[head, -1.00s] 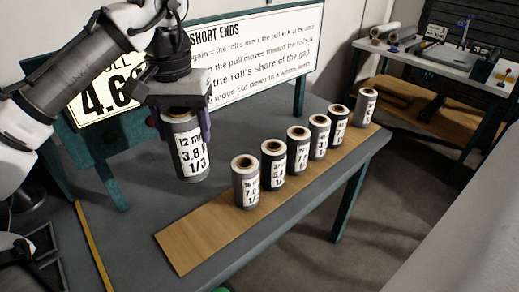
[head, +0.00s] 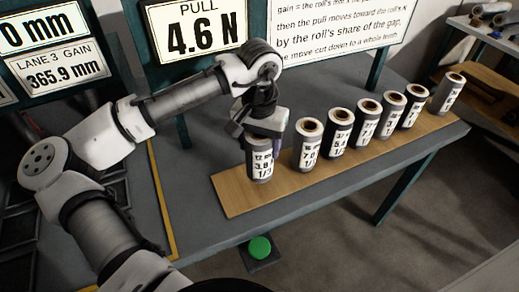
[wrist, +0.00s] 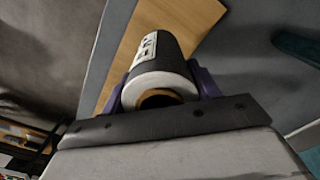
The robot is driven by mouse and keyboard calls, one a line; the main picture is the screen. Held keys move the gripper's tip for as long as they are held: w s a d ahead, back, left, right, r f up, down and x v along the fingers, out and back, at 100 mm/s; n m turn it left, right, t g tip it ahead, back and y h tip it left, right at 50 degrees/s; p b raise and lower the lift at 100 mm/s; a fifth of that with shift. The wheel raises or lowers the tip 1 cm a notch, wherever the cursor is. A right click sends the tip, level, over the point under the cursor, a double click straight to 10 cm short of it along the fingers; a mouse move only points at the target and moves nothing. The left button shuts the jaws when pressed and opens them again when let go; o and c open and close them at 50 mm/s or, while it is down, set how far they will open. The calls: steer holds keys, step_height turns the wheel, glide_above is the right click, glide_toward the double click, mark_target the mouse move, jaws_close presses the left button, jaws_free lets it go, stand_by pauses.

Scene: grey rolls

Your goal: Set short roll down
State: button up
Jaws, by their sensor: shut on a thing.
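My gripper (head: 262,130) is shut on a grey roll (head: 261,168), labelled 12 mm, 3.8 and 1/3, with a brown core. I hold the roll upright by its upper part at the left end of the wooden board (head: 233,196). I cannot tell whether its base touches the board or is just above it. My fingers partly hide the roll's top in the head view.
Several other rolls stand in a row along the board, the nearest being a grey roll (head: 307,145) labelled 7.0, close to the right of the held one. Signs (head: 198,28) stand behind. A green button (head: 259,247) is below the table's front edge. The board's front strip is bare.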

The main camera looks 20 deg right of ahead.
mark_target(260, 153)
steer(key=shift+f, duration=1.4)
steer(key=shift+f, duration=0.2)
steer(key=o, duration=1.1)
steer(key=shift+r, duration=0.15)
step_height(260, 153, up, 12)
steer(key=shift+r+b, duration=0.1)
steer(key=shift+b, duration=0.55)
